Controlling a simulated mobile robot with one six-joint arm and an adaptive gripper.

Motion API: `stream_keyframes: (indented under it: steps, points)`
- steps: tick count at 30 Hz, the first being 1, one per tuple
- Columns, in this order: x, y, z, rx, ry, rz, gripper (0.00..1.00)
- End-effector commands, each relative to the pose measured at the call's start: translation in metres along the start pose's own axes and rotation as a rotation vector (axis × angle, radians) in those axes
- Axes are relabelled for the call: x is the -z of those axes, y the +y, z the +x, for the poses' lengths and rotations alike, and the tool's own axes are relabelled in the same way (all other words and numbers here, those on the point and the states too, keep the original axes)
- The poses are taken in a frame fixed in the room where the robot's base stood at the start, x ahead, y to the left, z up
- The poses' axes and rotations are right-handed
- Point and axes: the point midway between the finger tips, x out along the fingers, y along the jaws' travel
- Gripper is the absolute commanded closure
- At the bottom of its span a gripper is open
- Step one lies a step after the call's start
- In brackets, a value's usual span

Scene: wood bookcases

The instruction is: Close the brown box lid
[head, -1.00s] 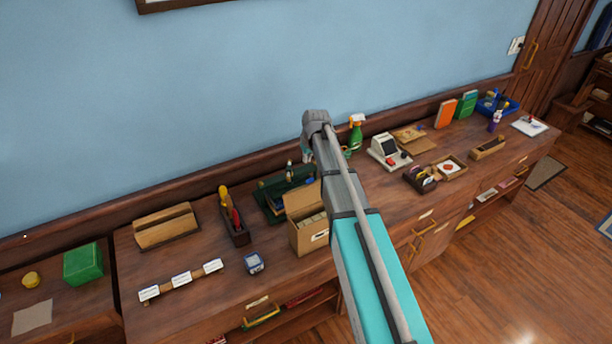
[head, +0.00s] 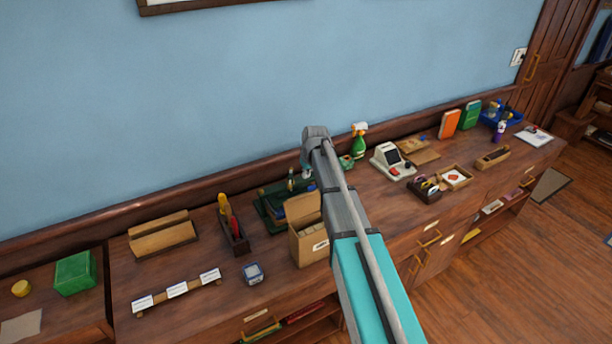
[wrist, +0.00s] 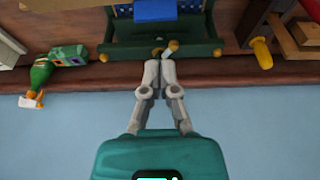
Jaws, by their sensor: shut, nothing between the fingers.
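A brown cardboard box (head: 308,246) stands on the wooden counter in the head view, just left of my arm. A raised flap shows at its back (head: 300,208), so its lid looks open; my arm hides its right part. I cannot make the box out in the wrist view. My gripper (wrist: 164,66) is shut and empty in the wrist view, its fingertips close to a dark green tray (wrist: 118,50) with a blue item in it. In the head view my gripper is mostly hidden by my arm, behind the box near the wall.
The green tray also shows behind the box in the head view (head: 268,208). A green spray bottle (head: 359,142) stands near the wall, with a white card machine (head: 392,162) to its right.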

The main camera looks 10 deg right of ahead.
Motion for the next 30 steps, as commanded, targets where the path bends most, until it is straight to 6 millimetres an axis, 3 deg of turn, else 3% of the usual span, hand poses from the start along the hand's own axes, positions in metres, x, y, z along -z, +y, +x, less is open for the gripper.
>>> stream_keyframes:
  steps: [6,19,21,30]
  points:
    - [-0.001,0.0,0.022,0.0,0.0,0.0,1.0]
    - [0.0,-0.001,0.049,0.0,0.0,-0.001,1.0]
    - [-0.009,-0.002,0.036,0.0,0.0,0.0,1.0]
    - [-0.028,-0.001,0.021,0.0,0.0,0.0,1.0]
